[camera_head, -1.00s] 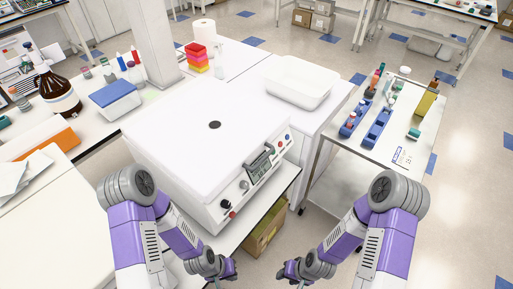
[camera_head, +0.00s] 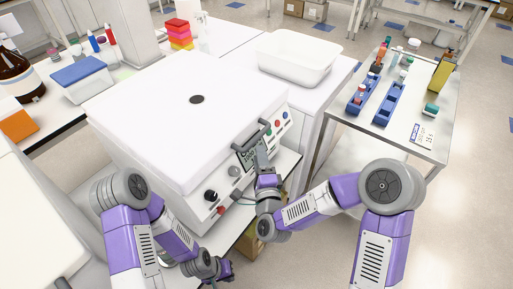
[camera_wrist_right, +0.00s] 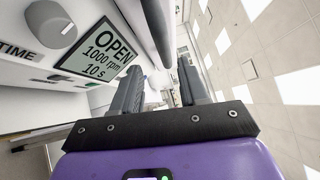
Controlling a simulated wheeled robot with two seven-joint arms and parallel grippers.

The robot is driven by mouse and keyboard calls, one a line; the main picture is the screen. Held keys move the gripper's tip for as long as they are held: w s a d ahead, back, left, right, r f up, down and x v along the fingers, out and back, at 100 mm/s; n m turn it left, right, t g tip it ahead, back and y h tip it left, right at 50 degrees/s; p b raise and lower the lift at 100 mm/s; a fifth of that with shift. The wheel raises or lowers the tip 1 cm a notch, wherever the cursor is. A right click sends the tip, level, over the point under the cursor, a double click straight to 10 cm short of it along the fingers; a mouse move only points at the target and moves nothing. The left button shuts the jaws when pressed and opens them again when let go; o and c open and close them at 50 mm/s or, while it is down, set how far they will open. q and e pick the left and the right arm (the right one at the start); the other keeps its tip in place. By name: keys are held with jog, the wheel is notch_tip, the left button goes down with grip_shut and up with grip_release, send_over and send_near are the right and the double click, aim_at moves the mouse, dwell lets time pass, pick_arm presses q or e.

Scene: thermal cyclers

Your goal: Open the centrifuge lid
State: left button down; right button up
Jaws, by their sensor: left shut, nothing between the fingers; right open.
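The white centrifuge (camera_head: 150,120) stands on the bench with its flat lid (camera_head: 215,78) down. A grey bar handle (camera_head: 249,137) sits at the lid's front edge, above the control panel. In the right wrist view the display (camera_wrist_right: 96,50) reads OPEN, 1000 rpm, 10 s. My right gripper (camera_head: 262,158) is open, in front of the panel and just below the handle. In the right wrist view the handle (camera_wrist_right: 158,30) lies ahead of the space between the fingers (camera_wrist_right: 160,85); I see no grip on it. My left gripper (camera_head: 226,271) is shut and empty, low in front of the centrifuge.
A white tray (camera_head: 298,62) stands behind the centrifuge to the right. A cart (camera_head: 428,140) with blue racks (camera_head: 382,104) is at the right. A blue-lidded box (camera_head: 82,80) and a brown bottle (camera_head: 18,80) are at the left. Open floor lies at the lower right.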

aim_at(256, 136)
jog(key=shift+w+a+r, duration=0.2)
jog(key=shift+w+r, duration=0.05)
jog(key=shift+w, duration=1)
jog(key=shift+w+a+r, duration=0.15)
jog(key=shift+w+r, duration=0.1)
jog(key=shift+w, duration=0.95)
jog(key=shift+w+a+r, duration=0.2)
jog(key=shift+w+r, duration=0.05)
jog(key=shift+w, duration=1)
grip_shut()
